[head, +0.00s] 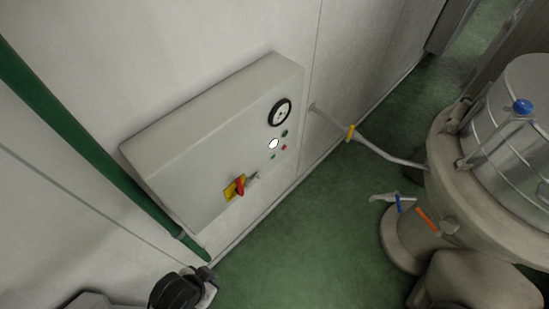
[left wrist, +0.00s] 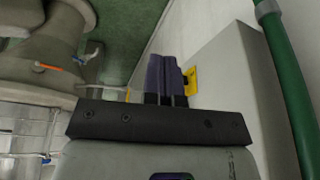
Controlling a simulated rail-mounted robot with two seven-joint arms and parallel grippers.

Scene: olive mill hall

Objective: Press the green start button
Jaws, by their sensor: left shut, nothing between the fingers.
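A grey control box (head: 215,140) is fixed to the white wall in the head view. Its front carries two small green controls, an upper one (head: 284,133) and a lower one (head: 272,156); which is the start button I cannot tell. A red button (head: 283,148) and a white round lamp (head: 273,144) sit between them. In the left wrist view my left gripper (left wrist: 166,62) is shut and empty, its dark fingers together. The box (left wrist: 230,75) and its yellow switch plate (left wrist: 191,80) show just right of the fingers; the green controls are hidden there. My right gripper is not in view.
A round black-rimmed gauge (head: 280,112) and a red-handled switch (head: 239,186) are on the box. A green pipe (head: 90,145) runs down the wall left of it. A large metal vessel (head: 510,130) stands at the right. Green floor (head: 310,235) between is open.

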